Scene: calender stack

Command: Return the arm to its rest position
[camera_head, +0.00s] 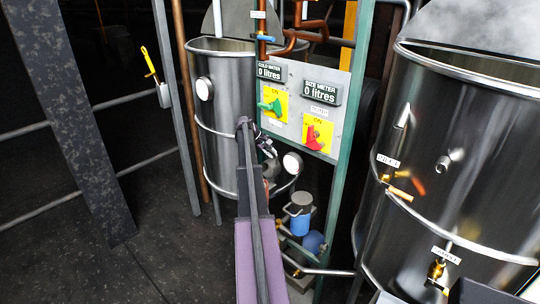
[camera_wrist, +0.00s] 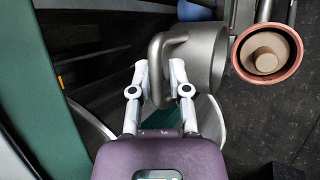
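My gripper (camera_wrist: 159,68) shows in the wrist view with a purple body and two pale fingers. The fingers stand apart, one on each side of the curved handle of a grey metal vessel (camera_wrist: 208,55). I cannot tell whether they press on the handle or only stand around it. In the head view, my purple arm reaches up from the bottom middle toward the metal tank (camera_head: 220,130) and the meter panel. The gripper end is small there and hard to make out against the tank.
A larger steel tank (camera_head: 465,150) fills the right. The floor at left is open beyond a dark beam (camera_head: 70,120).

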